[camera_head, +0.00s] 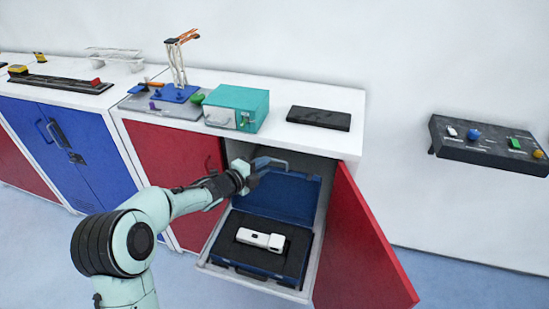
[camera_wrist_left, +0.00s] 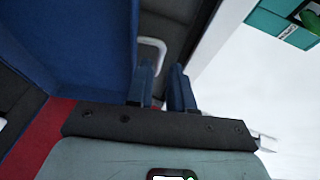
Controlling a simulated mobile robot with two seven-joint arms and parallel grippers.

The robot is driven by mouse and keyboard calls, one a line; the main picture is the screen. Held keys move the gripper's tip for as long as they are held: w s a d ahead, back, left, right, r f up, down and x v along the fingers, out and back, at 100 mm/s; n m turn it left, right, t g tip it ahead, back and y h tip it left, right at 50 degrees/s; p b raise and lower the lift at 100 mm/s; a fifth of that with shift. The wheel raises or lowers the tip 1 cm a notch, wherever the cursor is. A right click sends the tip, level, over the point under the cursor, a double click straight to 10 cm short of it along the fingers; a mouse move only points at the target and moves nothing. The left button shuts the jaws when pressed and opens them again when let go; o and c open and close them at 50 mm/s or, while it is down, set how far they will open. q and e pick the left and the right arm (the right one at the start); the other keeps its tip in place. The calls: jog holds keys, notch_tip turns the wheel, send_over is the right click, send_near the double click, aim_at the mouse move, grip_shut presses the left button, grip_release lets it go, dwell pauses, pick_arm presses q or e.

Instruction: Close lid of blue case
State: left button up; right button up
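The blue case lies on a pulled-out shelf in the cabinet. Its lid (camera_head: 294,196) stands raised at the back, and its dark-lined base (camera_head: 226,239) faces up with a white device (camera_head: 261,239) inside. My left gripper (camera_head: 268,163) is above the raised lid, near its upper left edge. In the left wrist view, its two blue fingers (camera_wrist_left: 163,84) are apart with a gap between them and nothing visible in it. A large blue panel, likely the lid (camera_wrist_left: 85,50), is left of the fingers. A pale curved bar (camera_wrist_left: 160,47) shows beyond them. My right gripper is not in view.
The red cabinet door (camera_head: 358,245) stands open to the right of the shelf. The white countertop (camera_head: 285,85) overhangs behind, holding a teal box (camera_head: 238,107) and a black slab (camera_head: 319,118). A control panel (camera_head: 485,143) is on the right wall. Floor is free at front.

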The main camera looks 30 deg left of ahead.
aim_at(274, 159)
pick_arm(q)
jog(key=p+x, duration=0.1)
jog(key=x, duration=0.5)
grip_shut()
